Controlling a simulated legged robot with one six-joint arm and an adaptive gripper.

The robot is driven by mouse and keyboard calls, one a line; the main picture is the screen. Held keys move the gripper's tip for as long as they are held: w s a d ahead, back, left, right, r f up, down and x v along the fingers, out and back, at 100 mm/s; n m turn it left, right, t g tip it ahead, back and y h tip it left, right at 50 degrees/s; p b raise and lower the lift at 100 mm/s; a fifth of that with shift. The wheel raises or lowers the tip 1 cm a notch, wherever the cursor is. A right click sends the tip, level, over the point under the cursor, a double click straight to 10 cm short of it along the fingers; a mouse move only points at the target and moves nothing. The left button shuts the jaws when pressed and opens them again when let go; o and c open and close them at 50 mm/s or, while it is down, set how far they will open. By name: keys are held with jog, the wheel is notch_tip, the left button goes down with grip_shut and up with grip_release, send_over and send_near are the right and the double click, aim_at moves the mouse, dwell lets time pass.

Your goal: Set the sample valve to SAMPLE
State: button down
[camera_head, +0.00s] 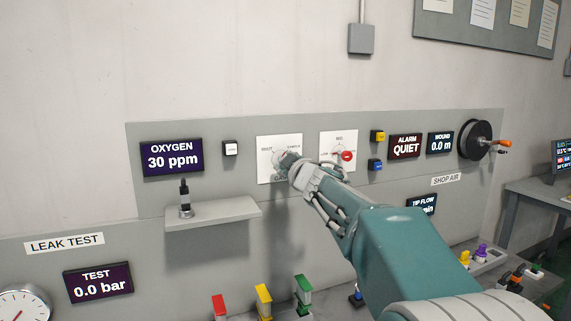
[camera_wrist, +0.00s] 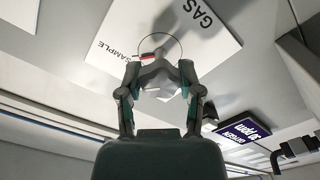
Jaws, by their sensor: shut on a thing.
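The sample valve sits on a white plate (camera_head: 265,152) in the middle of the wall panel, labelled SAMPLE at its upper right. In the wrist view the plate (camera_wrist: 222,42) shows the words GAS and SAMPLE and a thin circle around the valve. The valve's red mark (camera_wrist: 148,57) lies on the side of the circle towards the SAMPLE label. My gripper (camera_wrist: 159,80) is shut on the valve handle, fingers close to the plate. In the head view my gripper (camera_head: 290,164) covers most of the valve.
The oxygen display (camera_head: 172,158) reads 30 ppm. A plate with a red knob (camera_head: 347,156) is close right of my gripper. A small shelf (camera_head: 215,212) juts out below left, carrying a black-topped fitting (camera_head: 185,200). Coloured handles (camera_head: 263,298) stand below.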

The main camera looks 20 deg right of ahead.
jog(key=shift+w+f+m, duration=0.1)
jog(key=shift+f+m, duration=0.3)
jog(key=shift+m, duration=0.2)
jog(key=shift+c, duration=1.3)
grip_release()
jog(key=shift+r, duration=0.1)
jog(key=shift+r, duration=0.1)
jog(key=shift+s, duration=0.4)
jog(key=s, duration=1.1)
